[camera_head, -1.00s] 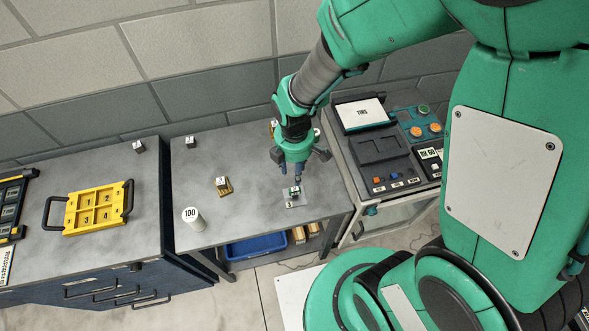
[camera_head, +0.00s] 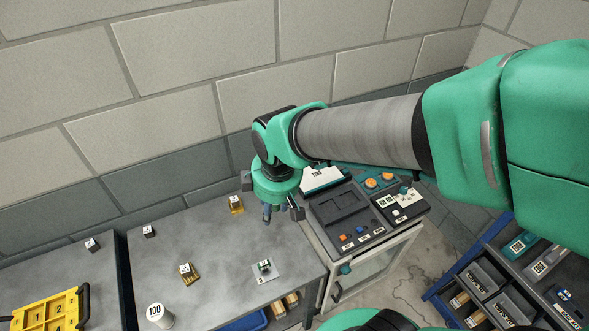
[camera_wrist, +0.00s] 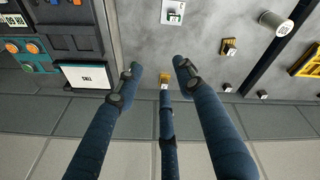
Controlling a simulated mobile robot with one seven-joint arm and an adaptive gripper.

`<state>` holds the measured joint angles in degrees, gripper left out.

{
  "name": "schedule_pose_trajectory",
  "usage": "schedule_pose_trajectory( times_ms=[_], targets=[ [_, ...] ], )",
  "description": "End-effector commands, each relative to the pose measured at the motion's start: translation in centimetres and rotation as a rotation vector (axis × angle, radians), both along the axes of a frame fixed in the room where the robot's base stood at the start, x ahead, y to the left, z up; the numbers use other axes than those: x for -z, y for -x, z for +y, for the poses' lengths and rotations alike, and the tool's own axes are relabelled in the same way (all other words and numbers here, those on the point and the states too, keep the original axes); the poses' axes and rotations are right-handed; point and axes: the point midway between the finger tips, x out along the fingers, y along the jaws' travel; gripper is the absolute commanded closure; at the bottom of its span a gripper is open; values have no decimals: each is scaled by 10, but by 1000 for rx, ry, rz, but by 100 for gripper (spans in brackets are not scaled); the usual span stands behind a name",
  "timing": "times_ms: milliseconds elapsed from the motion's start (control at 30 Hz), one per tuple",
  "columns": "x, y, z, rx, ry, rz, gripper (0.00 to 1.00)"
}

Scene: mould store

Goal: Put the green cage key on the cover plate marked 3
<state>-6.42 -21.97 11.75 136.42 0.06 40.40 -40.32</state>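The small green piece with a white label, which I take as the green cage key (camera_head: 262,265), rests on a pale square plate (camera_head: 268,275) near the bench's front right. Both show at the top of the wrist view, the key (camera_wrist: 174,14) on its plate (camera_wrist: 186,17). I cannot read a 3 on this plate. My gripper (camera_head: 280,212) is above the bench, behind and apart from the key. In the wrist view its three fingers (camera_wrist: 158,72) are spread with nothing between them. A brass labelled block (camera_wrist: 164,77) lies beyond the middle finger.
Another brass block (camera_head: 188,273), a white cylinder marked 100 (camera_head: 160,316) and a dark labelled block (camera_head: 149,231) stand on the bench. A yellow numbered tray (camera_head: 50,311) is at left. A control console (camera_head: 350,215) adjoins the bench's right edge.

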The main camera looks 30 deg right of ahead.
Motion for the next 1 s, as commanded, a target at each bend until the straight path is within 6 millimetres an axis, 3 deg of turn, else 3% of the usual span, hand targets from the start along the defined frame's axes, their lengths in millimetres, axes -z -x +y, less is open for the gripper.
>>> schedule_pose_trajectory(
  times_ms=[33,200,500,700,1000],
  targets=[
    [-17,5,-5,61,-15,-28,62],
    [-61,26,-18,278,-77,-93,62],
    [-122,72,-38,624,-202,-196,62],
    [-140,90,-43,746,-254,-228,62],
    [-142,94,-44,773,-265,-234,62]
  ],
)
